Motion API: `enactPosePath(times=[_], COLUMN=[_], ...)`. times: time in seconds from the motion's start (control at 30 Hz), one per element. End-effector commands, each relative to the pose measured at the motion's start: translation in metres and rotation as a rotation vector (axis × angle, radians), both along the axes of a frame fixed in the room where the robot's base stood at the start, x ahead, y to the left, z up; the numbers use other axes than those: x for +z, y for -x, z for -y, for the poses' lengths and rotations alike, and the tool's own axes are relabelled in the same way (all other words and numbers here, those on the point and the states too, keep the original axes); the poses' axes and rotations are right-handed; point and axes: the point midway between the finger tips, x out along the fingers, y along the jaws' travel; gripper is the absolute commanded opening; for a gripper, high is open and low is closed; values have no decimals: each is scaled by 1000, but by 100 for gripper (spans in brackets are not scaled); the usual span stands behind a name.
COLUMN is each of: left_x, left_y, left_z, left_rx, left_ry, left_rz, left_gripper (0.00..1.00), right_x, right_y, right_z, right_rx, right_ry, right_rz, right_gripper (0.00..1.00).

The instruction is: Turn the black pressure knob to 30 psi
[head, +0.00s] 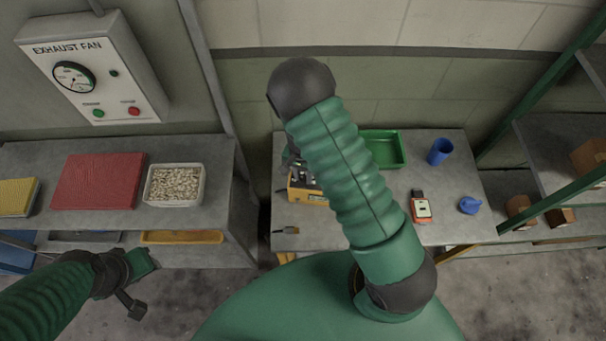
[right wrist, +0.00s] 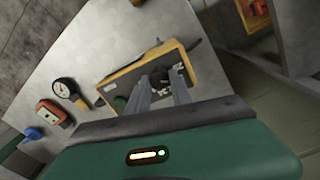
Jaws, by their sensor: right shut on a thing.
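A yellow box-shaped unit with a grey top (head: 307,196) sits on the table, mostly behind my right arm in the head view; it also shows in the right wrist view (right wrist: 120,77). My right gripper (right wrist: 158,88) reaches to this unit, its two fingers on either side of the small black knob (right wrist: 158,76), and is shut on it. In the head view the right fingers are hidden by the arm.
An orange-red meter (head: 421,207), a blue object (head: 469,205), a blue cup (head: 440,151) and a green tray (head: 383,150) are on the table. A brush (head: 286,230) lies near its front edge. A shelf rack stands right, a bench left.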

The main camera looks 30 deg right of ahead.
Motion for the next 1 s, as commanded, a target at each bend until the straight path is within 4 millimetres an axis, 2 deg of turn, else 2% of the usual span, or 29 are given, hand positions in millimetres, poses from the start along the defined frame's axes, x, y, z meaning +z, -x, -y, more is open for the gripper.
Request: enactPosePath(times=[0.4, 0.87, 0.9, 1.0], left_x=[1, 1, 1, 1], left_y=[0, 0, 0, 0], left_z=[0, 0, 0, 0], left_rx=[0, 0, 0, 0], left_ry=[0, 0, 0, 0], left_rz=[0, 0, 0, 0], left_gripper=[36, 36, 36, 36], right_x=[1, 0, 0, 0], right_y=[-1, 0, 0, 0], right_z=[0, 0, 0, 0], right_rx=[-176, -193, -192, -192], right_ry=[1, 1, 1, 0], right_rz=[2, 2, 2, 1], right_gripper=[0, 0, 29, 42])
